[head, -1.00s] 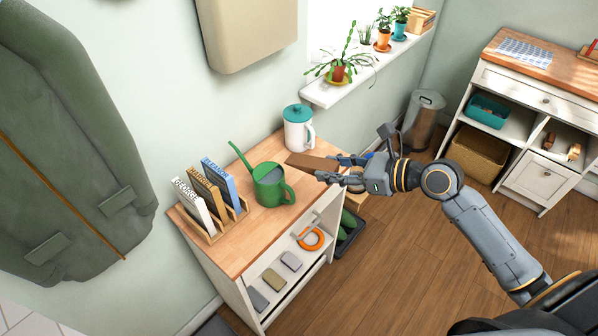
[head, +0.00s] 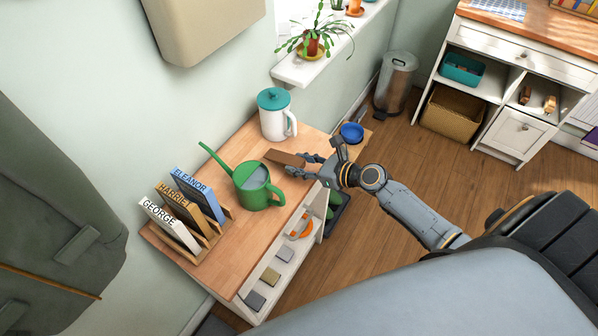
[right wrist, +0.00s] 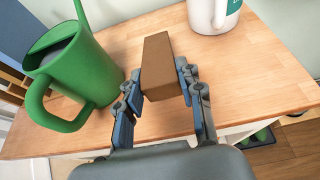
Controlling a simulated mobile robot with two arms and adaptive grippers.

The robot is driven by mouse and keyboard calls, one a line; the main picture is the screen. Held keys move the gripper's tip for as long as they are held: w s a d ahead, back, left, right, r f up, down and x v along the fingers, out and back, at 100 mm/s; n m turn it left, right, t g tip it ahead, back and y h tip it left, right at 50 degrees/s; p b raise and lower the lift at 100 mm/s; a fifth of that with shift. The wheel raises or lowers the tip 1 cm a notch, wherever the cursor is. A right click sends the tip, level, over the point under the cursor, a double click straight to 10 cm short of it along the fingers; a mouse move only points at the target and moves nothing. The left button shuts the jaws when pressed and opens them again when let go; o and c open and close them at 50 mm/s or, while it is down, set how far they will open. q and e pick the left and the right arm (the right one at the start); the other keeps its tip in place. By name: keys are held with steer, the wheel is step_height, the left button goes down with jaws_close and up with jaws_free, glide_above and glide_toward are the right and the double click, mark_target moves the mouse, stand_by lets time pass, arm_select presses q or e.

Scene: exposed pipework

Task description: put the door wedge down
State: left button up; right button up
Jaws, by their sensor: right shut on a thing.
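The door wedge (head: 286,158) is a brown block. My right gripper (head: 306,166) is shut on it, over the wooden top of the white cabinet (head: 236,250), between the watering can and the jug. In the right wrist view the wedge (right wrist: 161,68) lies between the two fingers of my right gripper (right wrist: 160,85), its narrower end pointing away. I cannot tell whether its underside touches the wooden top. My left gripper is not in view.
A green watering can (head: 256,190) stands just left of the wedge. A white jug with a teal lid (head: 274,117) stands behind it. A rack of named books (head: 187,213) is at the left. Bare wood lies in front of the can. A blue bowl (head: 351,133) is beyond the cabinet.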

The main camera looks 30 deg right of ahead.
step_height(320, 180, down, 3)
steer(key=shift+w+b, duration=0.15)
steer(key=shift+b, duration=0.25)
steer(key=shift+f, duration=0.15)
steer(key=shift+s, duration=0.2)
steer(key=shift+w+f, duration=0.1)
steer(key=o, duration=0.7)
steer(key=shift+f, duration=0.1)
steer(key=o, duration=0.5)
steer(key=shift+c, duration=0.2)
